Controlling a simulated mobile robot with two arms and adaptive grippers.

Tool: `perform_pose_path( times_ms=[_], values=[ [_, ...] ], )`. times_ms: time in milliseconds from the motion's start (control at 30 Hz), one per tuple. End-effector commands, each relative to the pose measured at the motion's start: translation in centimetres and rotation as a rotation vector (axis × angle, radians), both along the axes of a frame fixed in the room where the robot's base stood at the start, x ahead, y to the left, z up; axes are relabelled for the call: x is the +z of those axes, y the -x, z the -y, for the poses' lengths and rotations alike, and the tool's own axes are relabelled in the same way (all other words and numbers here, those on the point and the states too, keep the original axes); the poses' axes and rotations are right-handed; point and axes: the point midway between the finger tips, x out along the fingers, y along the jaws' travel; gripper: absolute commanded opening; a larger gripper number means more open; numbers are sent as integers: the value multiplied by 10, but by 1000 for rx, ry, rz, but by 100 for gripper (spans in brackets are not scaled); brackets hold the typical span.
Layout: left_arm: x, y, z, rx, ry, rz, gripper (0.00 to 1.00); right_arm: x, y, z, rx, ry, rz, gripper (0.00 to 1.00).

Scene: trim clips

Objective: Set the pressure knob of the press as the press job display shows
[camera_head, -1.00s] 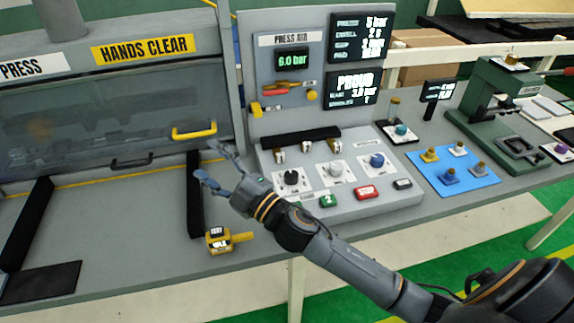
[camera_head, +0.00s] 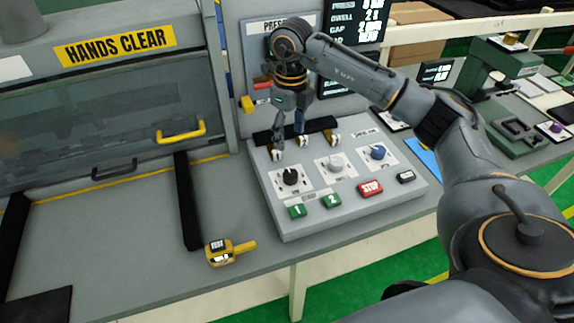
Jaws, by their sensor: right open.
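The control panel (camera_head: 270,212) of the press carries a black knob (camera_head: 290,177), a light grey knob (camera_head: 336,161) and a blue knob (camera_head: 377,152), each on a white dial plate. The dial lettering is too small to read. The press job display (camera_head: 349,20) is partly hidden by my right arm; its top lines show press, dwell and cap, with values cut off or blurred. My right gripper (camera_head: 288,150) is open and points down above the panel, just behind the black knob. It appears empty and apart from the knob. My left gripper is out of view.
Green buttons 1 (camera_head: 297,211) and 2 (camera_head: 331,201) and a red STOP button (camera_head: 370,188) line the panel's front. A black bar with small switches lies behind the knobs. A yellow handheld device (camera_head: 222,252) lies left of the panel. The bench between is clear.

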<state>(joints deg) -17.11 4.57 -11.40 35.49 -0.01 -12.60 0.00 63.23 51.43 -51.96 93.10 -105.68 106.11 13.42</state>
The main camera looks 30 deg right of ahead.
Motion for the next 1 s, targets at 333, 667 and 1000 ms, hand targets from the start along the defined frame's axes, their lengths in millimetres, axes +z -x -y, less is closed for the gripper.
perform_pose_path(
  times_ms=[333, 667, 1000],
  values=[
    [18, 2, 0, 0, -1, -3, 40, -45, 2, 4, -6, 15, -12, 62],
    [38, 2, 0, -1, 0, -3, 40, -111, 2, 3, -4, 13, -9, 62],
    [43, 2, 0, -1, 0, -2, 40, -136, 1, 3, -3, 12, -4, 62]
  ],
)
